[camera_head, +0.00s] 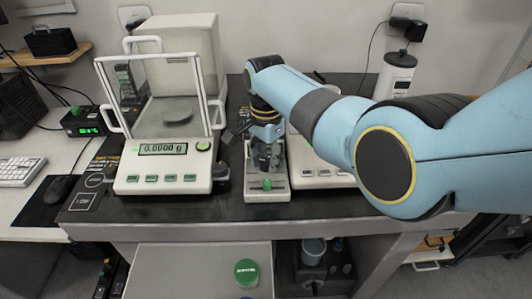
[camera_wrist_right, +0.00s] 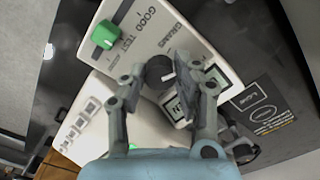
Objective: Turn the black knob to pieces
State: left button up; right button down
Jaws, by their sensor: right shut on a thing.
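The black knob (camera_wrist_right: 160,72) sits on the white face of a small instrument and carries a white pointer mark. My right gripper (camera_wrist_right: 166,70) has its two fingers on either side of the knob and is shut on it. In the head view my right gripper (camera_head: 266,160) reaches down over the narrow white instrument (camera_head: 267,196), and the knob is hidden there. Printing beside the knob includes the word GRAMS; I cannot make out a "pieces" mark. My left gripper is not in view.
A green knob (camera_head: 267,184) is at the instrument's front and shows in the wrist view (camera_wrist_right: 104,35). A balance (camera_head: 165,180) with a glass shield stands to the left. Another white device (camera_head: 315,178) stands close on the right. A green-lidded jar (camera_head: 246,272) is below in front.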

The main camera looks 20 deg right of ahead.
aim_at(266, 161)
jog(key=m+p, duration=0.1)
jog(key=m, duration=0.2)
jog(key=shift+r, duration=0.15)
jog(key=shift+m+p, duration=0.35)
jog(key=shift+m, duration=1.45)
jog(key=c, duration=1)
grip_release()
notch_tip(266, 161, up, 12)
jog(key=shift+f, duration=0.1)
